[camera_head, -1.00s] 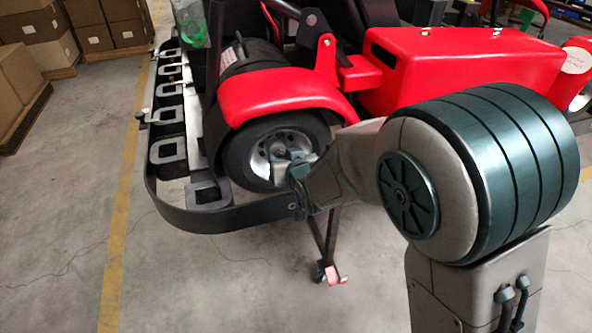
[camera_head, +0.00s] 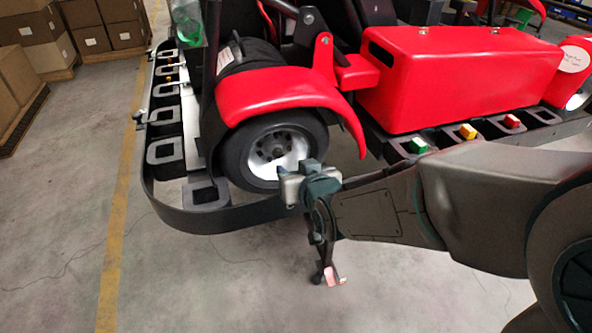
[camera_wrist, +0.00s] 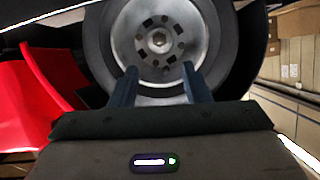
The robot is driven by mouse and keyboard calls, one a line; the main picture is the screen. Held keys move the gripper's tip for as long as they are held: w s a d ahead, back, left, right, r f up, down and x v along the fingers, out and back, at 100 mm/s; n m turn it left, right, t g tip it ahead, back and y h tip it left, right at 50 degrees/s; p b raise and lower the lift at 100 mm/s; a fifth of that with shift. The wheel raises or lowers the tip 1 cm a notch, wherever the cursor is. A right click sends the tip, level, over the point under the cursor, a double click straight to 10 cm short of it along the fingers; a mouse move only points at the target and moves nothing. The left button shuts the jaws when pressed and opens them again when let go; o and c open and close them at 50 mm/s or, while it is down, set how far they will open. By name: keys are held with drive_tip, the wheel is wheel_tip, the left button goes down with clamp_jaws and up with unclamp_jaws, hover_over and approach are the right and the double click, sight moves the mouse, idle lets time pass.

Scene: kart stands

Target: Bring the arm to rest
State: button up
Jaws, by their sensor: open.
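My gripper (camera_wrist: 157,84) is open in the wrist view, its two dark fingers apart with nothing between them. Beyond the fingertips is a kart wheel (camera_wrist: 158,40) with a grey rim and black tire. In the head view my arm reaches in from the right, and its wrist end (camera_head: 308,186) is in front of the lower right of the same wheel (camera_head: 272,148). The fingers cannot be made out clearly there. Whether anything touches the wheel cannot be told.
Cardboard boxes (camera_head: 22,70) stand at left. The floor at left front is clear.

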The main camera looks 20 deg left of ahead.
drive_tip(key=d+r+m+g+h+p, duration=0.1)
drive_tip(key=d+m+h, duration=0.15)
drive_tip(key=d, duration=0.85)
drive_tip(key=d+r+m+g+h+p, duration=0.15)
drive_tip(key=d+h, duration=0.25)
drive_tip(key=d, duration=0.6)
drive_tip(key=s+d+r+m+g+h+p, duration=0.2)
drive_tip(key=s+d+m+g, duration=0.1)
drive_tip(key=s+d, duration=0.9)
drive_tip(key=shift+d+m+g+h, duration=0.35)
drive_tip(key=shift+d+g, duration=0.5)
drive_tip(key=shift+d, duration=0.2)
drive_tip(key=shift+r, duration=0.1)
drive_tip(key=shift+c, duration=0.7)
drive_tip(key=shift+w, duration=0.1)
